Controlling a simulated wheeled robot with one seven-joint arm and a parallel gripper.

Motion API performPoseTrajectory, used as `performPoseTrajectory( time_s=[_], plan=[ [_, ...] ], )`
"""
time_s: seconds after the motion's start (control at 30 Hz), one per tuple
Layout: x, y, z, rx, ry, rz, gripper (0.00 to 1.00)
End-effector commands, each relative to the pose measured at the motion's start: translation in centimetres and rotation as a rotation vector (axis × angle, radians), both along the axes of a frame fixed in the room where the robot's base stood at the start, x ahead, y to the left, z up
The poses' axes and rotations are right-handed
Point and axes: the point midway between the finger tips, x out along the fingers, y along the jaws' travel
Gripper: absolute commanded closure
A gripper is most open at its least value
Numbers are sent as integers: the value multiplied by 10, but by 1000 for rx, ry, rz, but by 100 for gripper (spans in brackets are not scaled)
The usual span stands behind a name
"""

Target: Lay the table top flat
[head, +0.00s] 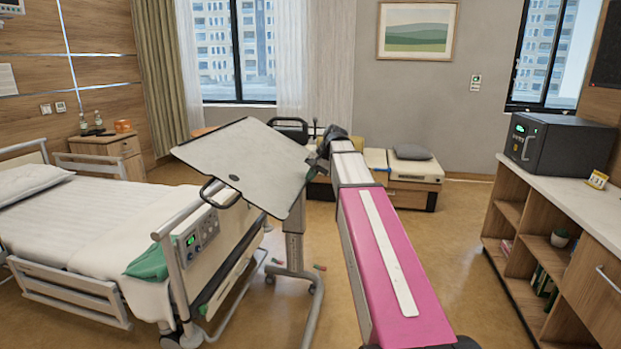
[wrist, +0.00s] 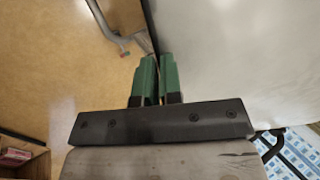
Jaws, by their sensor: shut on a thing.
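The table top (head: 245,160) is a pale grey board with a dark rim, tilted, with its right side lower than its far left side. It stands on a wheeled post (head: 294,235) beside the bed. In the wrist view the table top (wrist: 240,60) fills the right side. My gripper (wrist: 154,62) has green fingers, shut on the table top's edge.
The bed (head: 90,220) stands to the left, with a green cloth (head: 150,262) at its end. A low bench (head: 405,170) stands behind. A shelf unit (head: 540,225) with a black microwave-like box (head: 560,145) is at the right. Floor between arm and shelves is clear.

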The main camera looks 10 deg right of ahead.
Motion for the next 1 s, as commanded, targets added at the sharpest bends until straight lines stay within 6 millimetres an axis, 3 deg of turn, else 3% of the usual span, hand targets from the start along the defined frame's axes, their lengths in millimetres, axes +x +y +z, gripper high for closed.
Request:
performPoseTrajectory(
  time_s=[0.47, 0.57, 0.87, 1.0],
  plan=[
    [-1, -7, 61, 7, -6, 2, 100],
    [-1, -7, 59, 7, -5, 1, 69],
    [-3, -8, 58, 4, -2, 1, 68],
    [-5, -14, 67, 2, -2, 0, 68]
  ],
)
